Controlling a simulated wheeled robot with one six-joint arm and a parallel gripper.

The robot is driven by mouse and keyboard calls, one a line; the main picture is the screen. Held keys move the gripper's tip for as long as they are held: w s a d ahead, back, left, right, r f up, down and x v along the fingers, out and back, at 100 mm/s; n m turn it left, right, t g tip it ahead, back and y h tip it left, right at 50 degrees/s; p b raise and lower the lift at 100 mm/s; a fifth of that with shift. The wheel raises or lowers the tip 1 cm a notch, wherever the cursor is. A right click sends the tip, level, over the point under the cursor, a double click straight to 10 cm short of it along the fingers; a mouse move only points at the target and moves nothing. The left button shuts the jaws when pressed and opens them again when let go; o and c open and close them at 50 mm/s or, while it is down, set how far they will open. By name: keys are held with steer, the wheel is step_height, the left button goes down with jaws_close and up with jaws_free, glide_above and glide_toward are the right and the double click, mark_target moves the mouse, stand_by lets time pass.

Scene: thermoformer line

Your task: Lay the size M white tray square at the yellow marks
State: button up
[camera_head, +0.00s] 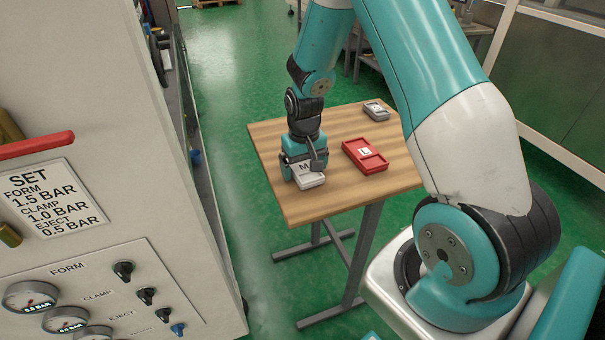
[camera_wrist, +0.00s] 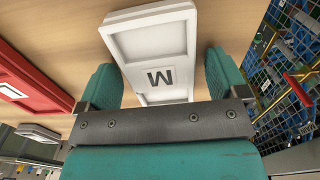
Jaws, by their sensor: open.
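The white tray (camera_head: 309,179) marked M lies on the wooden table, near its left edge in the head view. In the wrist view the tray (camera_wrist: 155,42) lies between the two teal fingers, with a gap on each side. My gripper (camera_head: 303,170) is open, pointing down over the tray, and hides part of it in the head view. In the wrist view my gripper (camera_wrist: 162,85) has its fingers spread around the tray. No yellow marks can be seen in either view.
A red tray (camera_head: 364,155) marked L lies right of the white tray on the table (camera_head: 345,197). A small grey tray (camera_head: 375,110) lies at the back right corner. A machine panel (camera_head: 120,270) with gauges and knobs stands at the left. Green floor surrounds the table.

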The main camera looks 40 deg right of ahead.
mark_target(304, 167)
steer(key=shift+c, duration=0.2)
steer(key=c, duration=1.1)
steer(key=shift+r+p, duration=3.05)
steer(key=shift+r, duration=0.5)
steer(key=shift+a, duration=0.1)
